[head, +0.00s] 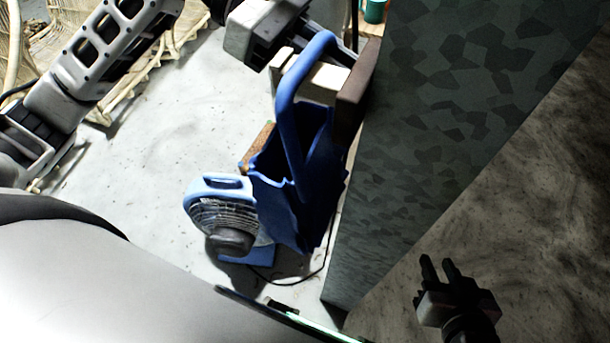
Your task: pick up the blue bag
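The blue bag (299,195) has an open top and a thick looped handle (289,95). It is upright or slightly tilted, beside the camouflage-patterned panel; its support is hard to make out. My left gripper (318,52) is at the top of the handle, and the handle partly covers its fingers. I cannot tell whether they close on it. My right gripper (440,268) is low at the right, on the other side of the panel from the bag, empty, with its two fingers apart.
A blue fan (226,215) stands close to the bag's left, with a dark cable running on the floor. The tall patterned panel (430,120) blocks the right side. Rattan pieces (130,90) lie at upper left. Pale floor (170,160) is free left of the fan.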

